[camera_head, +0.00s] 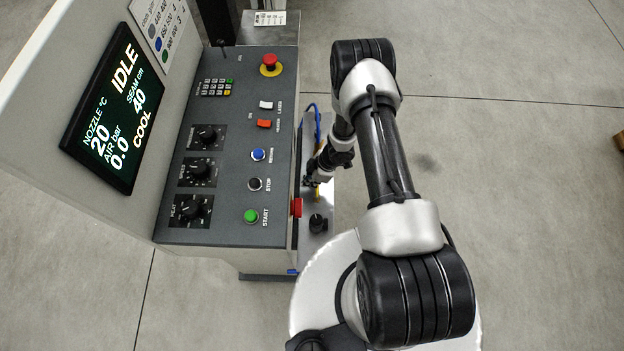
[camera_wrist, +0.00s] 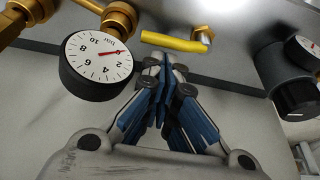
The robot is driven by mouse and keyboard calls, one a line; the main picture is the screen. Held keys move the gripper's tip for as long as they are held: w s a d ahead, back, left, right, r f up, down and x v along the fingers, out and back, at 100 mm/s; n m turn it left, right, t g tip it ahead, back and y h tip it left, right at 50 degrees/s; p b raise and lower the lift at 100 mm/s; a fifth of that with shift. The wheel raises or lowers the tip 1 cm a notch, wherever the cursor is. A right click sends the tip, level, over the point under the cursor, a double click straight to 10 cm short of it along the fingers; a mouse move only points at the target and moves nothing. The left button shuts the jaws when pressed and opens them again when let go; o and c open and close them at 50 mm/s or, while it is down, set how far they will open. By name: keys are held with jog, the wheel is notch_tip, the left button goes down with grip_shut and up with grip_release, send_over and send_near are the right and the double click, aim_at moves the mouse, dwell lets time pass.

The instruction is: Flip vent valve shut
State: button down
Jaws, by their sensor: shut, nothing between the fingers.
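The vent valve shows in the wrist view as a yellow lever (camera_wrist: 174,42) with a brass fitting (camera_wrist: 203,34) at its right end. The lever lies nearly level across that picture, its free end to the left. My gripper (camera_wrist: 164,68) is shut and empty, its blue-padded fingertips just below the lever in the picture. I cannot tell whether they touch it. In the head view my gripper (camera_head: 310,181) is small and dark beside the console's right side, with a bit of the yellow lever (camera_head: 318,191) showing near it. My arm hides part of the area.
A round pressure gauge (camera_wrist: 97,62) and brass pipework (camera_wrist: 118,18) stand left of the fingers. A black regulator knob (camera_wrist: 296,96) stands at the right. The console (camera_head: 225,150) with buttons and dials, and its display (camera_head: 105,108) reading IDLE, are left of my arm. Open floor lies right.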

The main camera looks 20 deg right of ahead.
dwell(0.3)
jog(key=shift+w+d+m+t, duration=0.1)
jog(key=shift+d+m+t, duration=0.25)
jog(key=shift+m, duration=0.45)
jog(key=shift+d+b, duration=0.3)
jog(key=shift+d, duration=0.05)
jog(key=shift+r, duration=0.15)
